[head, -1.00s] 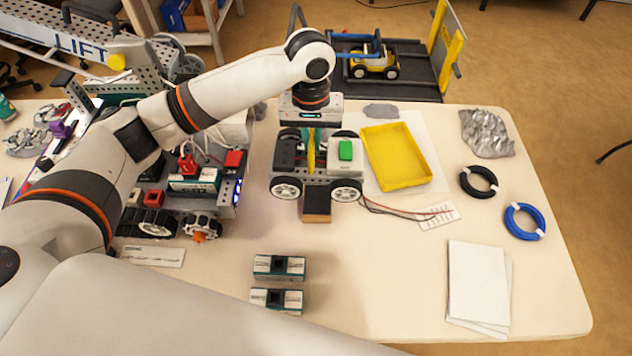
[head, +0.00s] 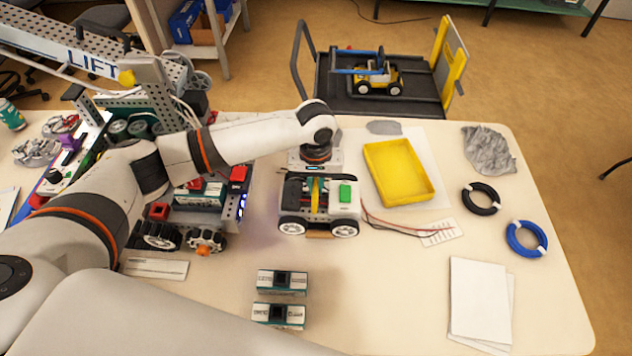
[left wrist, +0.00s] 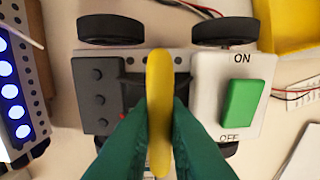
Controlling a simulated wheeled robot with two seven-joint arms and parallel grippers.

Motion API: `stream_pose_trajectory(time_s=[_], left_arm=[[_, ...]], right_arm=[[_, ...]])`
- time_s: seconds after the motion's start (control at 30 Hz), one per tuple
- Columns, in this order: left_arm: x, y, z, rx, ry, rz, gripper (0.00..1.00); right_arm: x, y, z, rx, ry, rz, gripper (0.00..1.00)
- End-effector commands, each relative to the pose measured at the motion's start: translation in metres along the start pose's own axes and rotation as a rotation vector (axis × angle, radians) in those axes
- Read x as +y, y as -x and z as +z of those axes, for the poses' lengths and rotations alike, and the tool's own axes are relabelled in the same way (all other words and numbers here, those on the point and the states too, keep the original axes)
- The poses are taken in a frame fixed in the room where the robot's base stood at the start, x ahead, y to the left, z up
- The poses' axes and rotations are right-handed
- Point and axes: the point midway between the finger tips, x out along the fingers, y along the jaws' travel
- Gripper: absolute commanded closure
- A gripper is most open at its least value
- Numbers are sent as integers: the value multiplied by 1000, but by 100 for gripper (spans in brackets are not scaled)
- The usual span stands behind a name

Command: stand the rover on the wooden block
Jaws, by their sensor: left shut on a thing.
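The rover (head: 347,208) is a small chassis with white-hubbed wheels, a dark box and a white panel with a green switch. A yellow upright grip (left wrist: 158,75) rises from its middle. My left gripper (head: 316,190) is above it, and its green fingers are shut on this grip in the left wrist view. The wooden block (head: 319,234) is under the rover; only a thin front strip shows between the wheels. Whether the rover's weight rests on the block is hard to tell. My right gripper is not in view.
A yellow tray (head: 401,173) is at the right, with red and black wires (head: 390,222) nearby. Two teal-and-white boxes lie in front.

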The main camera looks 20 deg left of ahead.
Motion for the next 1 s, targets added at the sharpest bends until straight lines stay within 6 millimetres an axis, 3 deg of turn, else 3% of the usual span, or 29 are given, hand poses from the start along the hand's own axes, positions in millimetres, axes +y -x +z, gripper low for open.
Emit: stream_pose_trajectory(time_s=[0.67,0.7,0.83,1.0], left_arm=[[-1,-9,1,-3,0,-5,100],[0,-12,0,0,0,-1,86],[0,-11,0,0,0,-1,66],[0,-11,0,0,0,-1,66]], right_arm=[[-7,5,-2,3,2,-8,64],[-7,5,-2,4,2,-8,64],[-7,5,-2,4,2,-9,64],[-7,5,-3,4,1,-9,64]])
